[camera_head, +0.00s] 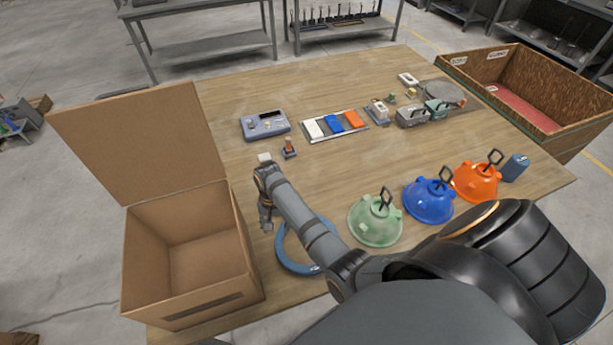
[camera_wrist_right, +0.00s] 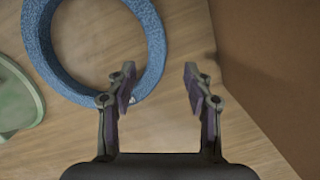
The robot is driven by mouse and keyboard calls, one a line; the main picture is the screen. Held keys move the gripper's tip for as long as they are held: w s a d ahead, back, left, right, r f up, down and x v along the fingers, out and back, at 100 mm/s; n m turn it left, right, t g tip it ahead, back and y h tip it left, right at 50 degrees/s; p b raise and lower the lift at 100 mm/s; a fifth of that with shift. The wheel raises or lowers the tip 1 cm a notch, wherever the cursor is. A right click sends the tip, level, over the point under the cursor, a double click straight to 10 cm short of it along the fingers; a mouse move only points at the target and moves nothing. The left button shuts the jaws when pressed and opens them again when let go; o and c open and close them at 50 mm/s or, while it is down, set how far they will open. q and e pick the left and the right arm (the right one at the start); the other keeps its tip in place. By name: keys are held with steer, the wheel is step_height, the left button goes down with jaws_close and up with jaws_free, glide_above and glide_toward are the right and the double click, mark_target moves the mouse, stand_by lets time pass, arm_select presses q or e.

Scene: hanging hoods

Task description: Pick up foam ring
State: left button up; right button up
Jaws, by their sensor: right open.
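The blue foam ring (camera_head: 283,256) lies flat on the wooden table, partly hidden under my right arm in the head view. In the right wrist view the foam ring (camera_wrist_right: 154,40) is at the upper left. My right gripper (camera_head: 266,222) is above the table between the ring and the open cardboard box. In the right wrist view my right gripper (camera_wrist_right: 157,85) is open and empty. Its left finger overlaps the ring's edge in the picture, and bare table shows between the fingers. Whether they touch the ring I cannot tell. My left gripper is not in view.
The open cardboard box (camera_head: 133,262) stands close on the left. Green (camera_head: 375,222), blue (camera_head: 428,203) and orange (camera_head: 476,184) hoods with handles sit to the right. A blue-grey device (camera_head: 265,125) and a tray of coloured blocks (camera_head: 362,128) lie farther back. The table's middle is clear.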

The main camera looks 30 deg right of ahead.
mark_target(278, 240)
steer(key=f, duration=0.2)
steer(key=p, duration=0.1)
steer(key=shift+s+f, duration=0.25)
steer(key=shift+f, duration=0.15)
steer(key=f, duration=0.3)
steer(key=shift+s, duration=0.25)
steer(key=shift+a+f, duration=0.1)
steer(key=c, duration=1)
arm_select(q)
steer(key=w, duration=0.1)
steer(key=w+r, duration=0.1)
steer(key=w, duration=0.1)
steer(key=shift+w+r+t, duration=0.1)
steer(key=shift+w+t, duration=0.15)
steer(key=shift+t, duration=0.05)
arm_select(e)
steer(key=shift+c, duration=0.2)
